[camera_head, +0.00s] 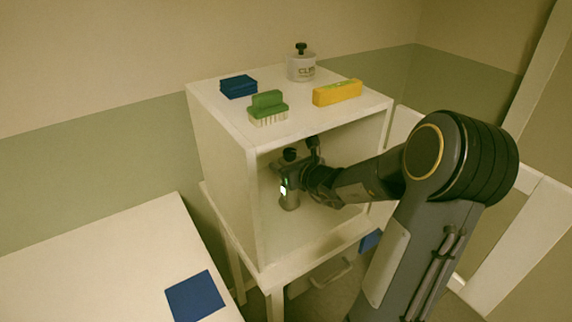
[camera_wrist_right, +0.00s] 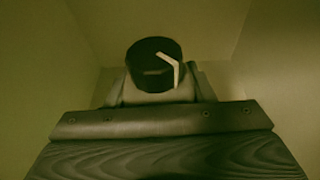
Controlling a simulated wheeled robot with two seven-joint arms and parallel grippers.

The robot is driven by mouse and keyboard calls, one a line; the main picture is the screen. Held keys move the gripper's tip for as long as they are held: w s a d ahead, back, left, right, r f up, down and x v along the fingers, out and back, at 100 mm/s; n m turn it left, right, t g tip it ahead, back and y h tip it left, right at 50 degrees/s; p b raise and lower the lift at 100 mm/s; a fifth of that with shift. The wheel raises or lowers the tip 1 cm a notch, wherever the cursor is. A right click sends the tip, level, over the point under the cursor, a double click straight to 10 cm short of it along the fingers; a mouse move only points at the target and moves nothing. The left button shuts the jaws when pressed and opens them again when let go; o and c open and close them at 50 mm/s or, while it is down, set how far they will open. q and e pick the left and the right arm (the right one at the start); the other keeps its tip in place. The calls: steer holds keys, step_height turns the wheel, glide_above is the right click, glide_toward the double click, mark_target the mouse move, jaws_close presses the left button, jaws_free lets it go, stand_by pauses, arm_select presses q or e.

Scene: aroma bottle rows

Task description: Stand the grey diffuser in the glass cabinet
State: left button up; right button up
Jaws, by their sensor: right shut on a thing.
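The cabinet (camera_head: 222,150) is a pale box with an open front on a low stand. My right gripper (camera_head: 284,183) reaches inside through the opening and is shut on the grey diffuser (camera_head: 290,201). The diffuser is upright, with a dark cap above the fingers and its lower body showing below them, close to the cabinet floor. I cannot tell whether its base touches the floor. In the right wrist view, the round black cap (camera_wrist_right: 152,64) with a white mark shows beyond the gripper. My left gripper is not in view.
On the cabinet top are a blue block (camera_head: 238,87), a green brush (camera_head: 267,108), a yellow block (camera_head: 337,93) and a clear jar (camera_head: 301,68) with a black stopper. A pale table (camera_head: 110,260) with a blue mat (camera_head: 195,297) stands at left. The cabinet walls are close around my right gripper.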

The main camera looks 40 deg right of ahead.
steer(key=shift+f, duration=0.15)
steer(key=o, duration=1.4)
steer(key=shift+c, duration=0.2)
steer(key=shift+r, duration=0.25)
steer(key=p+v, duration=0.1)
steer(key=v, duration=1.1)
steer(key=shift+a+f, duration=0.1)
